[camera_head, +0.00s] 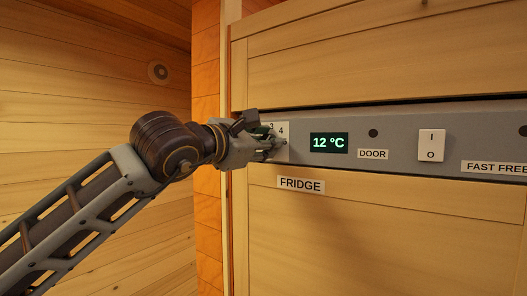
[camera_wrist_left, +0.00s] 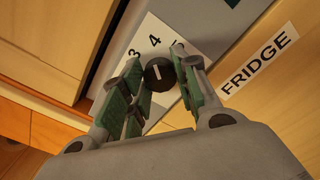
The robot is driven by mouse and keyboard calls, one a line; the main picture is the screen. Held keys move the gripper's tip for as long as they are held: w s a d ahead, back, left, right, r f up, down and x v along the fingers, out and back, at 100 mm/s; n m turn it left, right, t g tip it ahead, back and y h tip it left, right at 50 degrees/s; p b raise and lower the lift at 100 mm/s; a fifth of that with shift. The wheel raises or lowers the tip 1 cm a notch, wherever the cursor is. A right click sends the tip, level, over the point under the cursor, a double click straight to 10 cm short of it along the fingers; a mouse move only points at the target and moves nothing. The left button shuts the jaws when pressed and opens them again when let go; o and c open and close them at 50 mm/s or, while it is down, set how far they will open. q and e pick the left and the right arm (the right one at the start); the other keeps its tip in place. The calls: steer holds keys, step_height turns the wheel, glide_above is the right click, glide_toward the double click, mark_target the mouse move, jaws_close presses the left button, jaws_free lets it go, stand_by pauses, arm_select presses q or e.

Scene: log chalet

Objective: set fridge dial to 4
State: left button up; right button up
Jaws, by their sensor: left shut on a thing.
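The fridge dial is a round dark knob (camera_wrist_left: 159,75) on a white number plate (camera_wrist_left: 142,32) in the left wrist view. The figures 3 and 4 show on the plate, and another figure is partly covered by a finger. A short white mark on the knob points roughly toward the 4; I cannot tell if it lines up exactly. My left gripper (camera_wrist_left: 165,82) has green-padded fingers on both sides of the knob and is shut on it. In the head view my left gripper (camera_head: 273,146) covers the knob, and the plate (camera_head: 282,155) shows around it. My right gripper is not in view.
The grey control panel (camera_head: 385,124) runs rightward with a display (camera_head: 329,142) reading 12 °C, a DOOR label (camera_head: 373,154) and a white rocker switch (camera_head: 431,145). A FRIDGE label (camera_head: 301,185) sits below. Wooden fronts lie above and below the panel.

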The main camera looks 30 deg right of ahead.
arm_select(q)
steer(key=shift+m+b, duration=0.45)
steer(key=shift+m, duration=0.25)
steer(key=o, duration=1)
steer(key=shift+o, duration=0.2)
steer(key=v, duration=1.2)
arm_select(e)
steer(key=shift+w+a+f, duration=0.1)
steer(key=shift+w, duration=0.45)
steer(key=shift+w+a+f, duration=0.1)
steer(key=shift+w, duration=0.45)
